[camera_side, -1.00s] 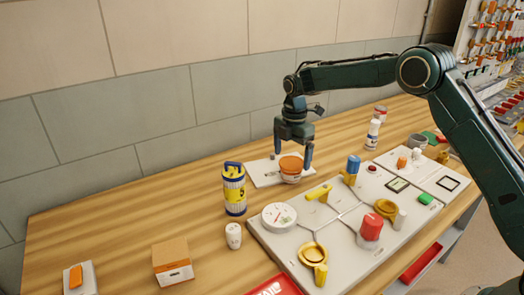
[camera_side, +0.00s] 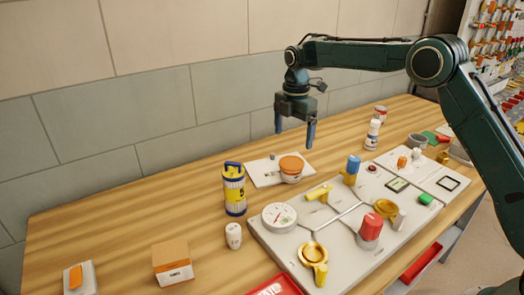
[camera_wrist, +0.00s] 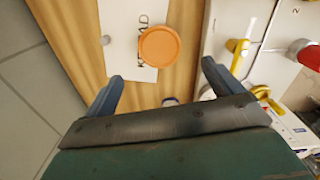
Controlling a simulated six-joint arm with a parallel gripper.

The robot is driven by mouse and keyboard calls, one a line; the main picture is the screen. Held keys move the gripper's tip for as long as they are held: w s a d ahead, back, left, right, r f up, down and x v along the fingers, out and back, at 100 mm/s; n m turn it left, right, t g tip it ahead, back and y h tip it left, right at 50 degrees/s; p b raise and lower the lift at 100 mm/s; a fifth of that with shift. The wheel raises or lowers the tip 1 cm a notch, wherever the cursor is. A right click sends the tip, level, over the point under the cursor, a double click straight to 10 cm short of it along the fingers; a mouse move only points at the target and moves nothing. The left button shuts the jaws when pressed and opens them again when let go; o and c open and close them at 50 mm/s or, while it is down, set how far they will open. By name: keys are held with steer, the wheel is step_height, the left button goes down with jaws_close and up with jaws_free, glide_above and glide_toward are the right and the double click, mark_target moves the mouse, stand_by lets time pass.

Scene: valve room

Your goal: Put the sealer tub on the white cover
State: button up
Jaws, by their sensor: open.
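The sealer tub (camera_side: 291,169), a small white tub with an orange lid, stands upright on the right part of the white cover (camera_side: 262,175). The cover lies flat on the wooden table behind the valve board. In the wrist view the tub's orange lid (camera_wrist: 159,46) covers part of the white cover (camera_wrist: 119,22) and its dark lettering. My gripper (camera_side: 295,130) is open and empty, raised clear above the tub, with its fingers pointing down. In the wrist view the open fingers (camera_wrist: 160,80) are apart, with nothing between them.
A yellow-and-blue canister (camera_side: 234,190) stands left of the cover. The valve board (camera_side: 340,235) with a gauge, yellow valves and a red knob lies in front. An orange-and-white box (camera_side: 172,262) stands at front left. The table's left part is mostly clear.

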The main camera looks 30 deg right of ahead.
steer(key=s+d+r+m+t, duration=0.1)
steer(key=s+r+m+t, duration=0.2)
steer(key=s+r+m, duration=0.95)
steer(key=s+f+m+t, duration=0.1)
steer(key=s+m, duration=0.2)
steer(key=s, duration=1.1)
steer(key=s+d+f+m+t, duration=0.1)
steer(key=s+m, duration=0.3)
steer(key=s, duration=1)
steer(key=shift+f+t, duration=0.3)
steer(key=shift+f, duration=0.1)
steer(key=shift+d, duration=0.1)
steer(key=shift+c, duration=0.3)
